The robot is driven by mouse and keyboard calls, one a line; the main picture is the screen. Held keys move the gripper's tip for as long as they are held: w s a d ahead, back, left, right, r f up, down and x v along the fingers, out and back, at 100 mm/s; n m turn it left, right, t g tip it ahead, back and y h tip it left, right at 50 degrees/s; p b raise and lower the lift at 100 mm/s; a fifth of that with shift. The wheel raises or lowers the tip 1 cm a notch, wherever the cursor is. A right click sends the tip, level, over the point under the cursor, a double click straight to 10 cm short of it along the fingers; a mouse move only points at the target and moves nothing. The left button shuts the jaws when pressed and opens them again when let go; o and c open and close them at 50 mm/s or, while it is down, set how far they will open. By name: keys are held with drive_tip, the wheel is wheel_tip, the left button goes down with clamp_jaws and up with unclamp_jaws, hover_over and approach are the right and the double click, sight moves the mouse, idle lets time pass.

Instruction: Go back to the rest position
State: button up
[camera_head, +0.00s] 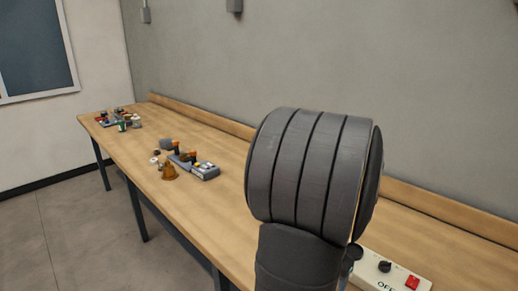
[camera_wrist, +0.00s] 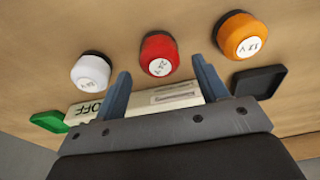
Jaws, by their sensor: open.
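My gripper (camera_wrist: 163,90) shows in the wrist view with its two blue-grey fingers apart and nothing between them. Beyond the fingers lies a pale panel (camera_wrist: 180,97) with the letters OFF. A red round cap (camera_wrist: 159,54) with small print is just past the fingertips, apart from them. A white cap (camera_wrist: 90,72) is to the left and an orange cap (camera_wrist: 241,36) to the right. In the head view my dark arm link fills the centre right and hides the gripper. The panel (camera_head: 395,277), with a black knob (camera_head: 384,267) and a red switch (camera_head: 412,283), shows at the lower right.
A long wooden table (camera_head: 215,220) runs along the grey wall. A bell-shaped brass object (camera_head: 169,172) and blue-grey blocks (camera_head: 205,171) stand midway, with more small items (camera_head: 122,119) at the far end. A green pad (camera_wrist: 48,121) and black pad (camera_wrist: 258,80) flank the panel.

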drive_tip(key=shift+w+r, duration=0.15)
drive_tip(key=shift+r, duration=0.8)
drive_tip(key=s+d+r, duration=0.7)
drive_tip(key=s, duration=0.3)
drive_tip(key=w+d+r+m, duration=0.4)
drive_tip(key=w+d+r, duration=0.1)
drive_tip(key=w+d, duration=0.5)
drive_tip(key=w+a+f, duration=0.5)
drive_tip(key=w+f, duration=0.1)
drive_tip(key=w, duration=0.2)
drive_tip(key=shift+w+a+g, duration=0.2)
drive_tip(key=shift+w+g, duration=0.1)
drive_tip(key=shift+w, duration=0.05)
drive_tip(key=s+d+r, duration=0.4)
drive_tip(key=s+r, duration=0.2)
drive_tip(key=s, duration=0.2)
drive_tip(key=s+a+f+n, duration=0.2)
drive_tip(key=s+a+f, duration=0.1)
drive_tip(key=s+a, duration=0.3)
drive_tip(key=shift+s+f+n, duration=0.2)
drive_tip(key=shift+s+n, duration=0.1)
drive_tip(key=shift+s, duration=0.45)
